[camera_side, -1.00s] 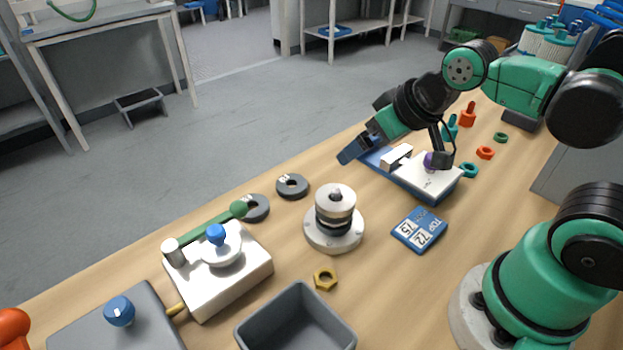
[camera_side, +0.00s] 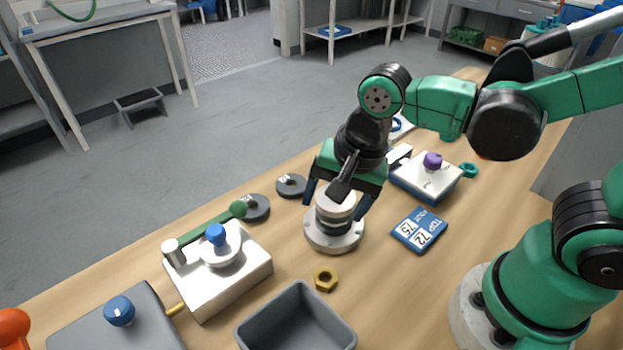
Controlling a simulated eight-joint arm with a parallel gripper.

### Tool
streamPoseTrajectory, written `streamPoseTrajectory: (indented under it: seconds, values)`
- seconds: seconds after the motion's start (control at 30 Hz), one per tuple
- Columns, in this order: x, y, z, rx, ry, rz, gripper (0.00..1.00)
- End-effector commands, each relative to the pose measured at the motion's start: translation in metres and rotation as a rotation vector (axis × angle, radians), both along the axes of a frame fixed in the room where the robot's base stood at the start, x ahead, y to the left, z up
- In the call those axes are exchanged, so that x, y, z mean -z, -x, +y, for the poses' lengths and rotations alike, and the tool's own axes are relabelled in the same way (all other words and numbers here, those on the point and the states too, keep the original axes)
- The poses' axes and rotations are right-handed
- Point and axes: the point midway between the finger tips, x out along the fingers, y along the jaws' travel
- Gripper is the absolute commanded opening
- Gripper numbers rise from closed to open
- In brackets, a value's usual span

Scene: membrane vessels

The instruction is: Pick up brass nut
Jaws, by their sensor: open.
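The brass nut (camera_side: 325,279) lies flat on the wooden table, just behind the grey bin and in front of the round metal vessel. My gripper (camera_side: 337,204) is open, with blue fingers pointing down. In the picture its fingers stand to the left and right of the upper part of the metal vessel (camera_side: 334,239); I cannot tell whether they touch it. The gripper hides the top of the vessel. The nut is in clear view, below and in front of the gripper, and nothing holds it.
A grey open bin (camera_side: 297,318) stands close in front of the nut. A white block with a blue knob and green lever (camera_side: 218,268) is to the left. A blue number plate (camera_side: 419,231) lies to the right. Two dark rings (camera_side: 291,186) lie behind. Bare table surrounds the nut's right side.

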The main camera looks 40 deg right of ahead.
Motion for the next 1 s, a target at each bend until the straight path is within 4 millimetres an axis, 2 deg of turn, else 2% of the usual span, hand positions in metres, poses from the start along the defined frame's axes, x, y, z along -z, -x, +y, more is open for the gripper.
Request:
streamPoseTrajectory:
  seconds: [0.03, 0.13, 0.33, 0.57, 1.0]
  values:
    - [0.006, 0.004, 0.011, 0.09, -0.014, 0.05, 0.78]
    - [0.018, 0.014, 0.026, 0.299, -0.024, 0.142, 0.78]
    - [0.032, 0.028, 0.042, 0.568, -0.001, 0.235, 0.78]
    - [0.043, 0.03, 0.044, 0.629, 0.005, 0.249, 0.78]
    - [0.083, 0.03, 0.044, 0.627, 0.003, 0.245, 0.78]
